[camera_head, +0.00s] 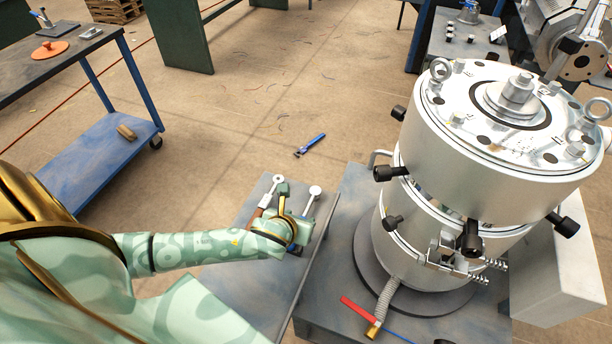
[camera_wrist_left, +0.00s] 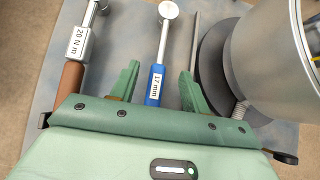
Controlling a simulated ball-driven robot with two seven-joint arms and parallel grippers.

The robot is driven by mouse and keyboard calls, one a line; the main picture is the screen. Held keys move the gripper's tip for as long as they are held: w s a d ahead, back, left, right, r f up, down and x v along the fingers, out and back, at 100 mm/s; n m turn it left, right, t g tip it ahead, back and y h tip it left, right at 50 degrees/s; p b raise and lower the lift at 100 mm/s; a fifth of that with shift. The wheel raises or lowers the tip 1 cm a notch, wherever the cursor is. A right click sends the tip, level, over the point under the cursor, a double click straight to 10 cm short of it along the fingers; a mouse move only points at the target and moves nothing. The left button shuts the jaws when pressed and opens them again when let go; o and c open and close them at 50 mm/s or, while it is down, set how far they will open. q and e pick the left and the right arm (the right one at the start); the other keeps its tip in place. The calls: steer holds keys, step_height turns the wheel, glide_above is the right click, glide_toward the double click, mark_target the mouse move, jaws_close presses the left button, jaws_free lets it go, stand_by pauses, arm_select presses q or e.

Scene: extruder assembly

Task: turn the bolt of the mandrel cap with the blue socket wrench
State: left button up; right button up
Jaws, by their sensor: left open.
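The blue socket wrench (camera_wrist_left: 156,85), labelled 17 mm, lies on the grey side table with its round silver head pointing away. Its head also shows in the head view (camera_head: 315,191). My left gripper (camera_head: 297,198) is over this table. In the left wrist view the two green fingers (camera_wrist_left: 160,86) are open, one on each side of the blue handle, with gaps. The round cap (camera_head: 512,101) with a bolt-like top (camera_head: 518,87) stands in the centre of the large silver cylinder's upper face. The cap's label or type cannot be read. My right gripper is out of view.
A brown-handled wrench (camera_wrist_left: 74,75), labelled 20 N m, lies left of the blue one. The silver cylinder (camera_head: 490,190) with black side bolts stands close on the right. A red-handled tool (camera_head: 357,309) lies at its base. A blue tool (camera_head: 310,146) lies on the floor.

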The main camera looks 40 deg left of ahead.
mark_target(303, 215)
arm_select(q)
steer(key=shift+w+f, duration=0.3)
steer(key=shift+f, duration=0.1)
steer(key=b+x, duration=0.3)
steer(key=x, duration=0.2)
steer(key=shift+s+f+b, duration=0.1)
steer(key=shift+s+b, duration=0.1)
steer(key=shift+b, duration=0.15)
steer(key=shift+r, duration=0.2)
jaws_close()
